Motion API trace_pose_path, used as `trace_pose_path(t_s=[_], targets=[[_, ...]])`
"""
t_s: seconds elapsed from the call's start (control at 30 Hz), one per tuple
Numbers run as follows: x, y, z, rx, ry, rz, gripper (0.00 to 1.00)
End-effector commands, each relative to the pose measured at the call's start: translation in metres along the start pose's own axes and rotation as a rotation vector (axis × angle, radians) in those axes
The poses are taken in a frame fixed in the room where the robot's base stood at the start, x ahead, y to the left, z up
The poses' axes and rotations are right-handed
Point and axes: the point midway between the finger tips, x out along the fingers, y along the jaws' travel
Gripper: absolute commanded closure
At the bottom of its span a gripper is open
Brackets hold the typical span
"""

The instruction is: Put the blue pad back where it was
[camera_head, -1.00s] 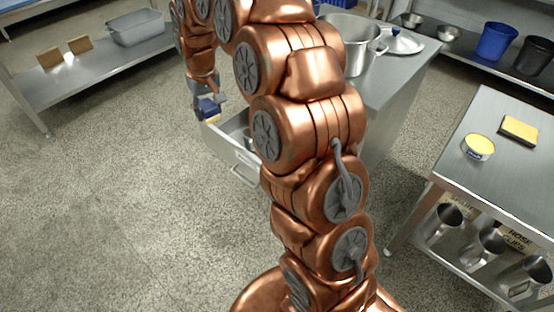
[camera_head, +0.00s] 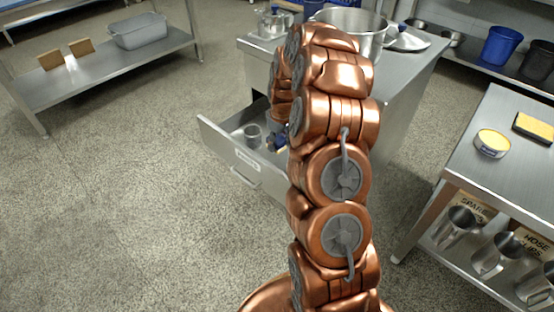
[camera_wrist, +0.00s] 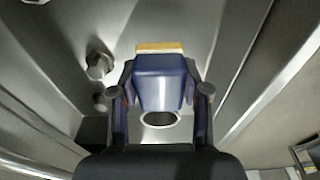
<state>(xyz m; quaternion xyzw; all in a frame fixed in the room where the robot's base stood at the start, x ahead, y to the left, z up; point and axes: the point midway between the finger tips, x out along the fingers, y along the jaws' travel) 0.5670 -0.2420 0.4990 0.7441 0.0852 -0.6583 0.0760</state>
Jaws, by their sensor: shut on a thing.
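The blue pad (camera_wrist: 162,88), with a yellow strip along its far edge, is between the two fingers of my gripper (camera_wrist: 160,95) in the wrist view. My gripper is shut on it. The pad shows over the open metal drawer (camera_wrist: 60,50). In the head view a small blue bit of the pad or gripper shows beside my arm, over the drawer (camera_head: 236,158); my arm hides most of it. I cannot tell the pad's height above the drawer floor.
A metal cup (camera_head: 253,133) stands in the drawer, under the counter (camera_head: 395,85) with a large pot (camera_head: 352,30). At the right, a table (camera_head: 500,165) bears a yellow-topped tub (camera_head: 491,143) and a yellow sponge (camera_head: 533,128). A low shelf (camera_head: 90,80) stands at the back left. Floor is clear at left.

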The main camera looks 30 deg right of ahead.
Motion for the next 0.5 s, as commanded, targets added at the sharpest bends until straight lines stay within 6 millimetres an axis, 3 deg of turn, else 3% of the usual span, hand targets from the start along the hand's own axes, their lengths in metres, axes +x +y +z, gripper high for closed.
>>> trace_pose_path(t_s=[0.1, 0.5], targets=[[0.025, -0.001, 0.004, 0.001, -0.005, -0.003, 0.86], [0.065, -0.001, 0.009, 0.001, -0.004, -0.003, 0.86]])
